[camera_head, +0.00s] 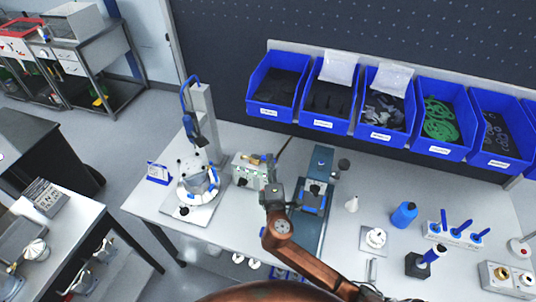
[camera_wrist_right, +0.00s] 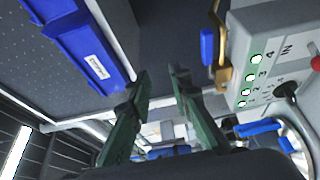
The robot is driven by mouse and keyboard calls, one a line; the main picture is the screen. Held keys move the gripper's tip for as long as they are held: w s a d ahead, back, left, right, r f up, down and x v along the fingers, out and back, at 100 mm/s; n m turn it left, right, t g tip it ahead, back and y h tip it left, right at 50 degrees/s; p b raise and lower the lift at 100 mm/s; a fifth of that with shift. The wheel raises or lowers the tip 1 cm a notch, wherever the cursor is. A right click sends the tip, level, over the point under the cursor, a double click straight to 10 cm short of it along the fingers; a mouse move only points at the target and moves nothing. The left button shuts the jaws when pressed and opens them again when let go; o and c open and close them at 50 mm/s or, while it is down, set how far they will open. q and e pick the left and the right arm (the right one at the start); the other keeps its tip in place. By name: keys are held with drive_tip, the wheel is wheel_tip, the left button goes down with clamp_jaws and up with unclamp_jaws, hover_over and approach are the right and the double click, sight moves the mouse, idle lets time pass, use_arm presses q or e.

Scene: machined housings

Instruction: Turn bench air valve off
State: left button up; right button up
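The bench air valve shows in the right wrist view as a brass fitting (camera_wrist_right: 223,68) with a blue lever handle (camera_wrist_right: 207,47), at the side of a light grey box (camera_wrist_right: 262,50). The box has numbered green lights and the marking IN. In the head view the box (camera_head: 248,174) stands on the bench, with a small brass part (camera_head: 254,159) at its top. My right gripper (camera_wrist_right: 158,76) is open and empty, its two green fingers apart, left of the blue handle in the wrist view. In the head view my right gripper (camera_head: 270,183) is just right of the box. My left gripper is out of view.
A fixture with a white-and-blue round part (camera_head: 197,180) stands left of the box. A blue press-like station (camera_head: 318,185) is close to the right. Blue bins (camera_head: 278,85) line the back.

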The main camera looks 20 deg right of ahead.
drive_tip(key=b, duration=0.4)
approach(264, 158)
wheel_tip(264, 158, up, 2)
drive_tip(key=w+d, duration=0.2)
wheel_tip(264, 158, down, 3)
drive_tip(key=b, duration=0.2)
drive_tip(key=w, duration=0.2)
drive_tip(key=w+d, duration=0.1)
drive_tip(key=w, duration=0.3)
drive_tip(key=shift+w+d+r, duration=0.2)
drive_tip(key=shift+w+d, duration=0.2)
drive_tip(key=shift+w, duration=0.3)
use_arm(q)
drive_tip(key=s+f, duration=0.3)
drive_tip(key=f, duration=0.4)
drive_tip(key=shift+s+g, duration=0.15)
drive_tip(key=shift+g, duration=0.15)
use_arm(e)
drive_tip(key=shift+c, duration=0.3)
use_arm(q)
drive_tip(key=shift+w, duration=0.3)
use_arm(e)
clamp_jaws()
drive_tip(key=shift+f, duration=0.1)
